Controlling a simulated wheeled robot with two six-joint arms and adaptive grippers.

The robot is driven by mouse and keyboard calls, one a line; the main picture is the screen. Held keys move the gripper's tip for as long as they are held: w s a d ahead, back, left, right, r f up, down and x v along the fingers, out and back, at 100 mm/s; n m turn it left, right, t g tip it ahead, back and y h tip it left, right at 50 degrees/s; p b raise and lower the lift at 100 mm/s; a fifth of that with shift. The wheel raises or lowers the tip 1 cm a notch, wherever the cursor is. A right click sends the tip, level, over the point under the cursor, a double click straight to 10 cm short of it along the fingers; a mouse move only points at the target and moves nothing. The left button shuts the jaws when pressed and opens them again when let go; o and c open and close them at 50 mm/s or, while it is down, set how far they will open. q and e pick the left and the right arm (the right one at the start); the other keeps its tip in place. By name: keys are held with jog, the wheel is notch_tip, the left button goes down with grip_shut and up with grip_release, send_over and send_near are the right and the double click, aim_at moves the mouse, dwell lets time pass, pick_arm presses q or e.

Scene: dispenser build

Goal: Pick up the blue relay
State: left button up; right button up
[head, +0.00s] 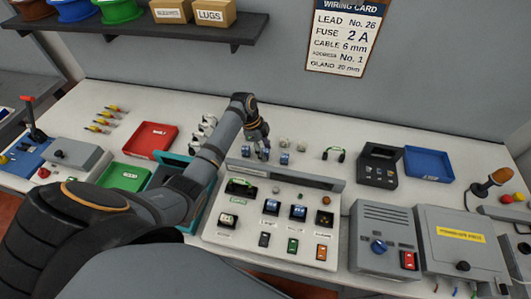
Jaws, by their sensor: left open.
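My left gripper (262,150) is open and points down behind the grey sloped panel (325,230). A small blue relay-like part (285,158) sits on the table just right of its fingers. Another small bluish part is at the fingertips, mostly hidden by them. I cannot tell whether the fingers touch either part. My right gripper is not in view.
A black holder (380,168) and a blue tray (428,163) stand to the right. Red (152,139) and green (124,177) trays are left. A grey box (384,245) stands front right.

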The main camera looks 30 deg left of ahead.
aim_at(266, 151)
pick_arm(q)
jog(key=c, duration=0.5)
grip_shut()
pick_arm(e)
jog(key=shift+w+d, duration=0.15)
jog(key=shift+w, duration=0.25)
pick_arm(q)
jog(key=shift+a+r, duration=0.1)
jog(key=shift+r, duration=0.05)
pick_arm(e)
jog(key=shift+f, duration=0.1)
